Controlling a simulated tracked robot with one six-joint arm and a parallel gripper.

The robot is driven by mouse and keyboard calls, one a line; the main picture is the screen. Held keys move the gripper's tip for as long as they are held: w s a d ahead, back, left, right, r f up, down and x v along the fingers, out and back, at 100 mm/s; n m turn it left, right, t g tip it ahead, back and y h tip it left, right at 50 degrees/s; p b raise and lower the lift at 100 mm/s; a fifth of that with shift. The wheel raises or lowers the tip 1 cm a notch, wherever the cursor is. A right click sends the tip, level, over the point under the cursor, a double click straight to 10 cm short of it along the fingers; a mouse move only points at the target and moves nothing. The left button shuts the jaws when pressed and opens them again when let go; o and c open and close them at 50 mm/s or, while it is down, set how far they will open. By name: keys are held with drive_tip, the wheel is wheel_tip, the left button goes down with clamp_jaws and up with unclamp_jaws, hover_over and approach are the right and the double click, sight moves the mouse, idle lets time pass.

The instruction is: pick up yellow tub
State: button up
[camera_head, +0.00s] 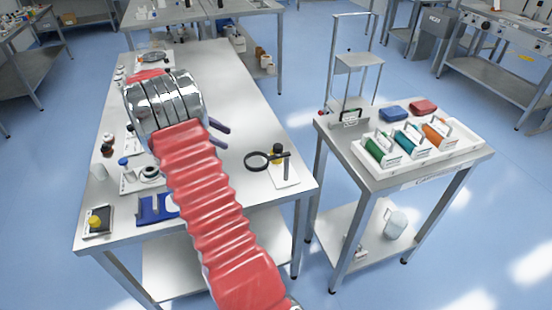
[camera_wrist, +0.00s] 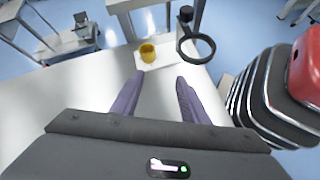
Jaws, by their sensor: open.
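A small yellow tub (camera_wrist: 147,53) stands on a white sheet on the steel table, ahead of my fingers in the wrist view. In the head view the tub (camera_head: 277,159) is partly hidden by the handle of a black magnifying glass. My gripper (camera_head: 222,136) shows two purple fingers above the table, left of the tub. In the wrist view my gripper (camera_wrist: 159,76) is open and empty, its fingertips apart and short of the tub.
The black magnifying glass (camera_wrist: 196,46) with its dark post is close to the tub's right. Another yellow item (camera_head: 95,222) sits in a dark tray at the table's near left. A side table (camera_head: 404,182) with a white tray (camera_head: 463,150) stands right.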

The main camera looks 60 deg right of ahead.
drive_tip(key=s+d+f+g, duration=0.1)
drive_tip(key=d+f, duration=0.2)
drive_tip(key=s+d+f+g, duration=0.1)
drive_tip(key=s+d+f, duration=0.1)
drive_tip(key=d+f, duration=0.1)
drive_tip(key=s+d+f+g, duration=0.2)
drive_tip(key=d+f, duration=0.1)
drive_tip(key=shift+s+d+f+n+y, duration=0.1)
drive_tip(key=shift+s+d+n+y, duration=0.05)
drive_tip(key=shift+d+n+y, duration=0.2)
drive_tip(key=shift+x, duration=4.25)
drive_tip(key=shift+d, duration=0.1)
drive_tip(key=shift+x, duration=2.6)
drive_tip(key=shift+d, duration=0.1)
